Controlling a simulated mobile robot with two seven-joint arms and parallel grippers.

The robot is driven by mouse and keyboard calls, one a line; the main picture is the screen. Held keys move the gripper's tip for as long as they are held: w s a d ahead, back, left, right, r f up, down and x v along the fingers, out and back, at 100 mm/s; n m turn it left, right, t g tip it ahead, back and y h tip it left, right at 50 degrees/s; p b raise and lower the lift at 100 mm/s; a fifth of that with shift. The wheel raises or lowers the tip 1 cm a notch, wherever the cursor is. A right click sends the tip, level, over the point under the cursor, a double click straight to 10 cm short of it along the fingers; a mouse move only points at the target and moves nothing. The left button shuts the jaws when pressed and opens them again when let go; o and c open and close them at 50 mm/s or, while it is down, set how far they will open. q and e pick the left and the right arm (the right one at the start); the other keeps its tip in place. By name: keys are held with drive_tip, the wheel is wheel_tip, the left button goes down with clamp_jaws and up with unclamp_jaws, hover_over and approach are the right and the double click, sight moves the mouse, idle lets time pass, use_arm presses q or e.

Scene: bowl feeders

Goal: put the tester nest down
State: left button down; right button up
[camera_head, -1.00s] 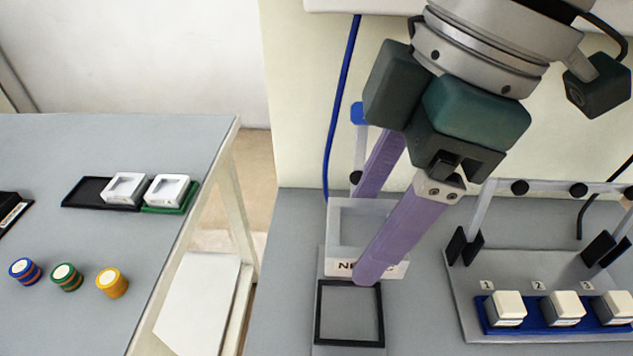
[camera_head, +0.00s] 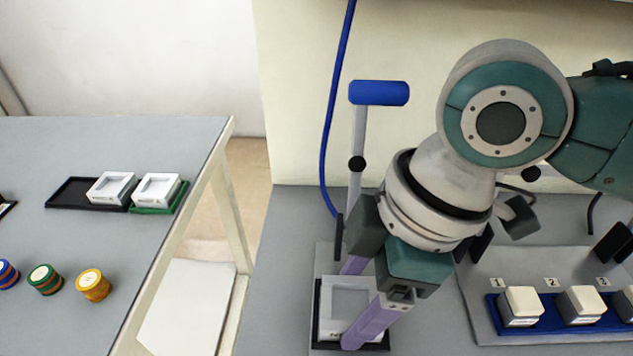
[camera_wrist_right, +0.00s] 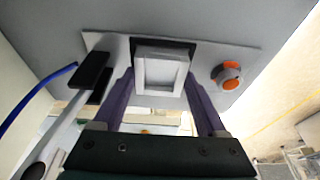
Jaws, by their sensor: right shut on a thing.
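The tester nest (camera_head: 350,290) is a white square holder with dark lettering on its front. My right gripper (camera_head: 347,308) is shut on it, one purple finger on the near side and one on the far side. The nest is at the black square frame (camera_head: 318,330) on a grey plate (camera_head: 325,262). In the right wrist view the nest (camera_wrist_right: 160,72) sits between the fingers, level, with the dark frame edge behind it. I cannot tell whether it rests fully on the plate. My left gripper is out of view.
A post with a blue handle (camera_head: 379,93) rises just behind the plate. To the right, a blue rack (camera_head: 550,326) holds white-capped blocks. The left table carries two white holders (camera_head: 110,187) (camera_head: 156,188) and striped round stacks (camera_head: 45,280).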

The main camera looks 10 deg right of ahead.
drive_tip(key=shift+f, duration=0.1)
drive_tip(key=o, duration=1.4)
drive_tip(key=shift+o, duration=0.2)
drive_tip(key=w+p+v, duration=0.1)
drive_tip(key=p+v, duration=0.3)
drive_tip(key=v, duration=0.8)
drive_tip(key=s+a+f+m+t+y, duration=0.1)
drive_tip(key=s+a+f+m+t, duration=0.1)
drive_tip(key=s+a+m, duration=0.25)
drive_tip(key=s+d+f+m+h, duration=0.3)
drive_tip(key=s+d+m, duration=0.5)
drive_tip(key=d, duration=0.2)
drive_tip(key=shift+d+t+h, duration=0.4)
drive_tip(key=shift+f, duration=0.1)
